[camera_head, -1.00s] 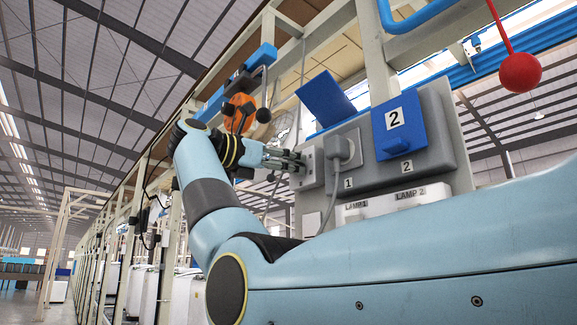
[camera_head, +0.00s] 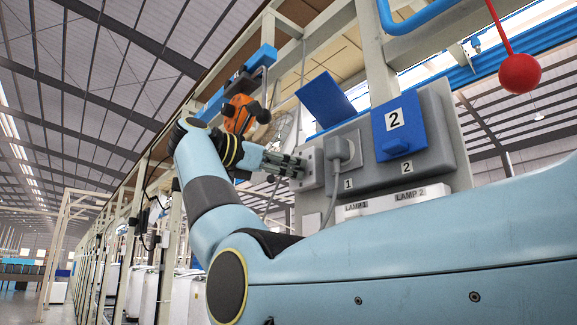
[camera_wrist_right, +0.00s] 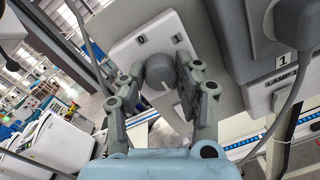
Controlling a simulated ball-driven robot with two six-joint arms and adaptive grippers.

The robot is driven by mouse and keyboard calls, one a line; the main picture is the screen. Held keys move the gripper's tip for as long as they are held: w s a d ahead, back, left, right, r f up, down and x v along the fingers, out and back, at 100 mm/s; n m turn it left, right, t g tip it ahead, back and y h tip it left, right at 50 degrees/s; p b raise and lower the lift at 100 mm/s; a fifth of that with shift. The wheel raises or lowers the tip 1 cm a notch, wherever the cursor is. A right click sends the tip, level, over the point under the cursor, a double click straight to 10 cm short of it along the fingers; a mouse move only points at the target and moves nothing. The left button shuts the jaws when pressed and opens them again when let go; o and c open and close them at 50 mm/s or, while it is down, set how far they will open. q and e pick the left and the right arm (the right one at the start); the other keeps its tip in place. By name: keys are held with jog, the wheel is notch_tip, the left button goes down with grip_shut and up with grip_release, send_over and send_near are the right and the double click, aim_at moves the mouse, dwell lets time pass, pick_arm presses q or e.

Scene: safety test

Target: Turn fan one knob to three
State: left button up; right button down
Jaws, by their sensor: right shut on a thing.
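A round grey knob (camera_wrist_right: 160,69) sits on a pale square switch plate (camera_wrist_right: 126,50) in the right wrist view, with a light pointer mark on its face. My left gripper is not in view.
Beside the plate, a grey plug (camera_head: 338,150) with a hanging cable sits in a socket marked 1. A blue cover marked 2 (camera_head: 396,127) is to its right, and a raised blue cover (camera_head: 326,98) is above. A red ball (camera_head: 519,73) hangs upper right.

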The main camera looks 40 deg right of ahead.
jog(key=c, duration=0.9)
grip_release()
jog(key=shift+f, duration=0.1)
jog(key=a, duration=1.2)
